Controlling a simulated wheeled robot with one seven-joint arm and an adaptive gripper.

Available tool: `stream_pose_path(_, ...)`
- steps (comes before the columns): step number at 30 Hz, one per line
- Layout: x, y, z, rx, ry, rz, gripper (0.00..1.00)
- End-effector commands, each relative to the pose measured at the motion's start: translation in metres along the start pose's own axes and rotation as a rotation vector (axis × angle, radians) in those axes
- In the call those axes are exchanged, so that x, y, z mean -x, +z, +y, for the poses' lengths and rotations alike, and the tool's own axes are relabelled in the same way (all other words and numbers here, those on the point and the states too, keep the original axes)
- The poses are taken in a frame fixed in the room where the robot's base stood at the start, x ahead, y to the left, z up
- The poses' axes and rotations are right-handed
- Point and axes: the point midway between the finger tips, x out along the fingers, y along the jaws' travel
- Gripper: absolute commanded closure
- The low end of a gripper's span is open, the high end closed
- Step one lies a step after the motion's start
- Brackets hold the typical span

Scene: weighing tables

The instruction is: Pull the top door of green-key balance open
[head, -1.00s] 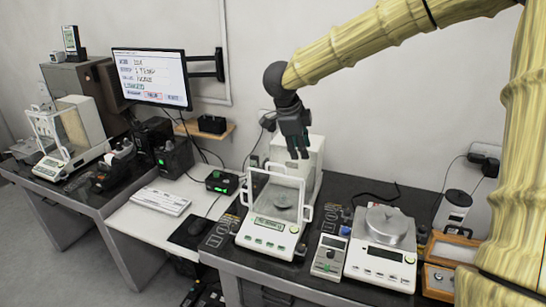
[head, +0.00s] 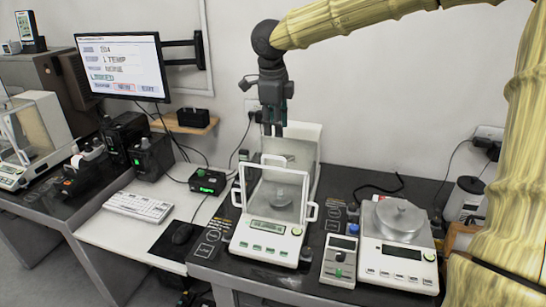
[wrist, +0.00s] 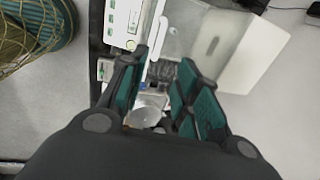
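The green-key balance (head: 268,240) stands on the dark table, with green keys on its front panel and a clear, white-framed chamber. Its pan (head: 279,198) shows through the front pane. The top door's white frame (head: 275,157) is at the top of the chamber; it looks closed, but the angle makes this unsure. My gripper (head: 273,131) points down above the rear of the chamber, near the white rear housing, apart from the door. In the wrist view my gripper (wrist: 157,92) has its fingers spread with nothing held. A white handle bar (wrist: 155,47) shows just beyond the fingertips.
A second balance with a round metal pan (head: 398,217) stands at right, with a small meter (head: 340,258) between them. Another glass-chambered balance (head: 30,135) stands far left. The wall is close behind.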

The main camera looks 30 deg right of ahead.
Motion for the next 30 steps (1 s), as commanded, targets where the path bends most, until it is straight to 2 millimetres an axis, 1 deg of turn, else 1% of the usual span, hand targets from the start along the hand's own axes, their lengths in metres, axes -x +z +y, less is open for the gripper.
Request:
stream_pose_path(5, -0.013, 0.004, 0.001, 0.006, 0.000, 0.002, 0.68)
stream_pose_path(15, -0.067, 0.002, 0.001, 0.005, 0.001, 0.003, 0.68)
stream_pose_path(21, -0.092, 0.002, 0.001, 0.004, 0.001, 0.002, 0.68)
stream_pose_path(25, -0.102, 0.001, 0.001, 0.003, 0.000, 0.000, 0.68)
stream_pose_path(30, -0.106, 0.001, 0.001, 0.002, 0.000, 0.001, 0.68)
